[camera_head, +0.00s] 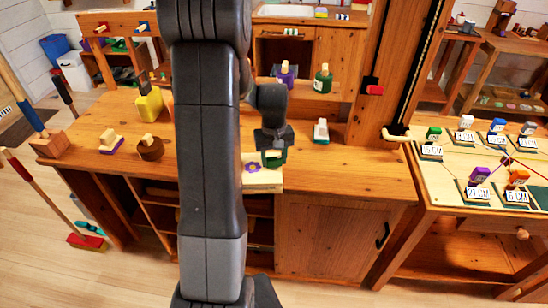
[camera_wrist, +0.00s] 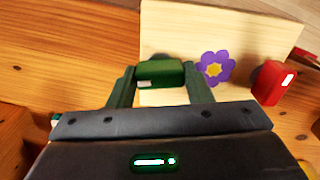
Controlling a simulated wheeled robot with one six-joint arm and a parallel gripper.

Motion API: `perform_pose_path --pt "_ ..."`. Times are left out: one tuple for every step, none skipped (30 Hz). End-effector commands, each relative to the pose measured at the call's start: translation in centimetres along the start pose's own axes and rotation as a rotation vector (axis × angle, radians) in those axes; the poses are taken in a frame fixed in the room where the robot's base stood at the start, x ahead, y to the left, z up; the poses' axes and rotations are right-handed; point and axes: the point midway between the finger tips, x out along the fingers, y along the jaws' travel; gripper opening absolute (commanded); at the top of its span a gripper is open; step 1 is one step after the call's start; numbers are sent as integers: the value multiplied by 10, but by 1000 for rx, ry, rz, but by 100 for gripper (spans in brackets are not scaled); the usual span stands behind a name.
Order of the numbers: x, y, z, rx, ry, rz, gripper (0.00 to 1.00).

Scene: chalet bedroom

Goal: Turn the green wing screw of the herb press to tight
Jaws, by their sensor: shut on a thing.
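The herb press (camera_head: 262,178) is a pale wooden block with a purple flower on it, near the front edge of the wooden workbench. In the wrist view the press (camera_wrist: 265,30) fills the upper middle. Its green wing screw (camera_wrist: 160,72) has a small white mark and sits between the fingers of my gripper (camera_wrist: 160,84). The fingers touch the screw from both sides and are shut on it. In the head view my gripper (camera_head: 274,150) points down over the press, and the screw is mostly hidden.
A red piece with a white mark (camera_wrist: 272,83) stands close to the right finger. On the workbench (camera_head: 335,170) are a white-topped block (camera_head: 321,130), a brown round piece (camera_head: 150,148) and a yellow block (camera_head: 150,105). A table with labelled pieces (camera_head: 440,185) stands at the right.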

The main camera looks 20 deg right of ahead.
Motion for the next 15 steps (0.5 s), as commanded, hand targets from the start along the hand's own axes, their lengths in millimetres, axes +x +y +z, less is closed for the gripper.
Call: perform_pose_path --pt "0 0 0 8 0 0 23" --pt "0 0 0 14 0 0 23" --pt "0 0 0 24 0 0 23" --pt "0 0 0 34 0 0 23" --pt "0 0 0 47 0 0 23" --pt "0 0 0 64 0 0 23" --pt "0 0 0 81 0 0 23" --pt "0 0 0 98 0 0 23" --pt "0 0 0 124 1 0 23" --pt "0 0 0 146 1 0 23" --pt "0 0 0 168 1 0 23" --pt "0 0 0 201 1 0 23" --pt "0 0 0 226 1 0 23" --pt "0 0 0 253 1 0 23" --pt "0 0 0 290 1 0 23"
